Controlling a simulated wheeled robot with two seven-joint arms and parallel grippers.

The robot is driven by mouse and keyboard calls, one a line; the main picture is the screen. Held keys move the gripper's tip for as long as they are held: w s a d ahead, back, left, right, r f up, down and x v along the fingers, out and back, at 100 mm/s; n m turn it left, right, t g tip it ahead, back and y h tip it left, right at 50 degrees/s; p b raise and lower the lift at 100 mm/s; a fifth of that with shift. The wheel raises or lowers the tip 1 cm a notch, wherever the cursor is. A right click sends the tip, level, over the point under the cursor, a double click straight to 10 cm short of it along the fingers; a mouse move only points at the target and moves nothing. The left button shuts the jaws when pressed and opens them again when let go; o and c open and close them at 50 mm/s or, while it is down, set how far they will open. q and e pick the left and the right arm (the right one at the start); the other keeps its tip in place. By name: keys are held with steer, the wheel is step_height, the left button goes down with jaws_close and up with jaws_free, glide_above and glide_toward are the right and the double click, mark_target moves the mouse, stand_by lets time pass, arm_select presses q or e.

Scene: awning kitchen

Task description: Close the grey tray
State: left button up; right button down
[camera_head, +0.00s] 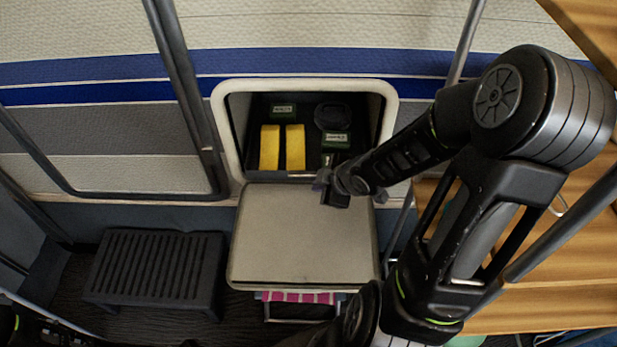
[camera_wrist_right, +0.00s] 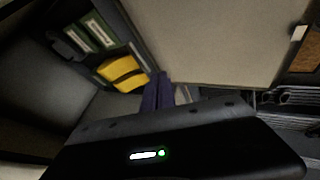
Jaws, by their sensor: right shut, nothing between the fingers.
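The grey tray (camera_head: 300,235) is a flat, grey-beige panel folded down and out from a square opening in the vehicle wall. It is open, and its upper edge meets the bottom of the opening. My right gripper (camera_head: 335,190) is over the tray's upper right part, near the opening. Its fingers (camera_wrist_right: 158,92) are together and empty; whether they touch the tray cannot be told. The tray also fills the top of the right wrist view (camera_wrist_right: 215,40). Part of my left arm shows at the bottom left, but its gripper does not.
Two yellow items (camera_head: 270,148) and dark, labelled boxes (camera_head: 284,110) are inside the compartment. A black step stool (camera_head: 155,265) stands left of the tray. A pink striped cloth (camera_head: 298,297) is below it. Wooden shelves (camera_head: 545,285) are at the right. A metal rail (camera_head: 185,90) runs at the left.

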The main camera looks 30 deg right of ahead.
steer(key=b+x, duration=1)
steer(key=shift+w+d+f, duration=0.1)
steer(key=shift+f, duration=0.3)
steer(key=shift+w+d+r+p, duration=0.25)
steer(key=shift+w+d+p, duration=0.15)
steer(key=shift+w+p, duration=0.15)
steer(key=shift+w+d+r+p, duration=0.3)
steer(key=shift+w+d+p, duration=0.15)
steer(key=shift+w+p, duration=0.05)
steer(key=shift+w+d+f, duration=0.1)
steer(key=shift+w+d, duration=0.3)
steer(key=shift+w, duration=0.15)
